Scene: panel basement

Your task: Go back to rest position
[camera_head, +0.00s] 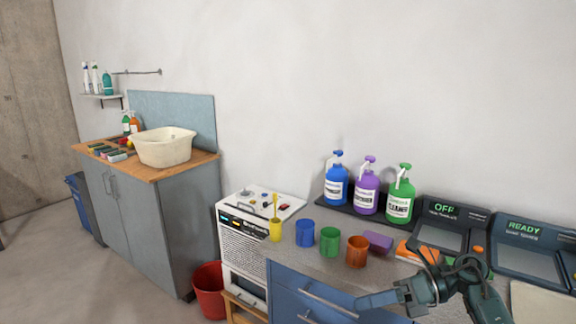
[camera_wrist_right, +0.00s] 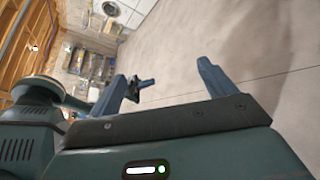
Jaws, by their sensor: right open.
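My right gripper (camera_head: 376,302) is low in the head view, in front of the blue drawers and near the counter's front edge. In the right wrist view its two fingers (camera_wrist_right: 163,78) stand wide apart, with no object between them and bare floor beyond. Its arm comes in from the lower right.
Pump bottles (camera_head: 366,190) stand behind. Dark OFF and READY panels are right. A red bucket (camera_head: 209,291) stands on the floor.

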